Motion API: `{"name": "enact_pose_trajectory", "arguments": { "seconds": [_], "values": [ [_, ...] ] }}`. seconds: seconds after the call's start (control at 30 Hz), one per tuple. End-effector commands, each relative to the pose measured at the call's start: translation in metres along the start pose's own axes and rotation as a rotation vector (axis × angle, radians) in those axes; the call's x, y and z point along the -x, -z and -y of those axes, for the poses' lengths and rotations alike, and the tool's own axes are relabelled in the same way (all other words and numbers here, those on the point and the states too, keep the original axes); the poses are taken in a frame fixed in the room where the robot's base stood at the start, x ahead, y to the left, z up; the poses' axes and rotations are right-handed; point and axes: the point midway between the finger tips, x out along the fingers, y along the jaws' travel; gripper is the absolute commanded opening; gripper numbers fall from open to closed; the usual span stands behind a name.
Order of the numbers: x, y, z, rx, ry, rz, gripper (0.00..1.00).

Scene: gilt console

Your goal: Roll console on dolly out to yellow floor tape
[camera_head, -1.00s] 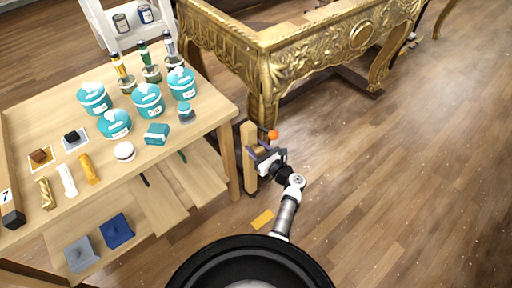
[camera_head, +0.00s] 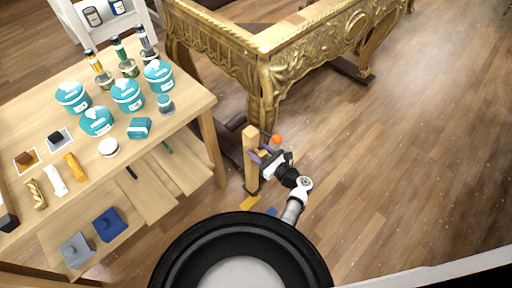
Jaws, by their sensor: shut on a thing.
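The gilt console (camera_head: 315,42), carved and gold, stands at the top centre on a dark dolly (camera_head: 350,71), seen in part beneath its legs. An upright pale wooden post (camera_head: 251,162) rises by the console's near leg, apparently the dolly's handle. My gripper (camera_head: 259,154) is shut at this post, its jaws partly hidden, with an orange ball (camera_head: 276,139) just above it.
A wooden workbench (camera_head: 190,128) with teal tubs, bottles and samples stands close on the left. A white shelf (camera_head: 70,22) with cans is behind it. Open wooden floor (camera_head: 420,150) spreads to the right. A white edge (camera_head: 470,267) crosses the lower right corner.

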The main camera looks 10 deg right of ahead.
Motion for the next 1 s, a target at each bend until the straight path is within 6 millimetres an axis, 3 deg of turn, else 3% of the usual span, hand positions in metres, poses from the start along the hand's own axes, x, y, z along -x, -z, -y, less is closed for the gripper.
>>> {"name": "enact_pose_trajectory", "arguments": {
  "seconds": [0.07, 0.1, 0.23, 0.63, 0.77, 1.0],
  "values": [
    [-0.001, 0.0, 0.0, 0.002, -0.001, 0.001, 0.01],
    [-0.001, 0.0, 0.0, 0.002, -0.001, 0.001, 0.43],
    [-0.001, 0.0, 0.0, 0.001, -0.001, 0.001, 0.6],
    [0.008, -0.001, 0.001, 0.0, 0.002, 0.0, 0.6],
    [0.03, -0.002, 0.0, -0.001, 0.004, -0.001, 0.6],
    [0.086, -0.002, 0.001, 0.0, 0.005, 0.0, 0.6]
  ]
}}
